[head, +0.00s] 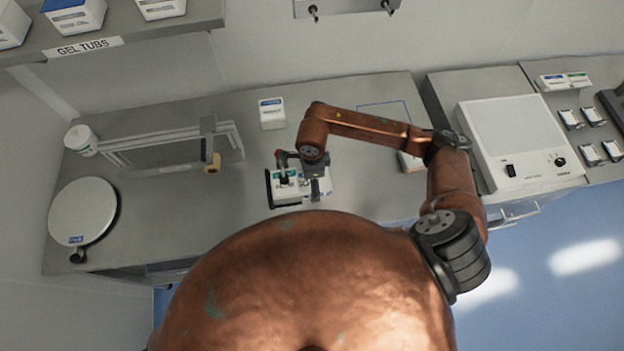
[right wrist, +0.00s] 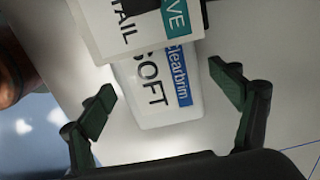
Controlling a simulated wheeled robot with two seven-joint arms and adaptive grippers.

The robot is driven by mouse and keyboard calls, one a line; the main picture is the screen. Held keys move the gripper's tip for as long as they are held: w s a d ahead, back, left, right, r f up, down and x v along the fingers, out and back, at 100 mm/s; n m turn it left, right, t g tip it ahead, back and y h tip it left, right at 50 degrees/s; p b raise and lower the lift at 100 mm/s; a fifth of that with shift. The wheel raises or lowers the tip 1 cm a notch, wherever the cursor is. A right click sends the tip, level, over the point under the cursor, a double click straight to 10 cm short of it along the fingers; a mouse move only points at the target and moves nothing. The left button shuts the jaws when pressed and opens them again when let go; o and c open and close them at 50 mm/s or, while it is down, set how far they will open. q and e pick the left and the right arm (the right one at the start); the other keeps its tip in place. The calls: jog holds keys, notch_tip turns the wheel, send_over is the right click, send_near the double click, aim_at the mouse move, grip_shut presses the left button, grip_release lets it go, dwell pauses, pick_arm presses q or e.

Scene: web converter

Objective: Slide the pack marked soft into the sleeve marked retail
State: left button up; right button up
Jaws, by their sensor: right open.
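The retail sleeve (right wrist: 140,22), white with a teal band, fills the top of the right wrist view. It shows as a white box (head: 286,190) on the bench in the head view. The soft pack (right wrist: 157,95), white with a blue Clearbrim label, sticks out below the sleeve's edge in the wrist view. Its far part is hidden by the sleeve; I cannot tell how deep it sits. My right gripper (right wrist: 165,97) is open, with its fingers apart on either side of the pack. In the head view my right gripper (head: 300,183) is over the sleeve. My left gripper is out of view.
A dark bracket (head: 269,189) stands by the sleeve's left side. A white carton (head: 272,114) stands behind. A rail frame (head: 165,143) and a round plate (head: 83,212) are at left, a white machine (head: 515,130) at right. A blue outline (head: 385,103) marks bare bench.

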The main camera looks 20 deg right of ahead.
notch_tip(320, 180, up, 12)
dwell(0.7)
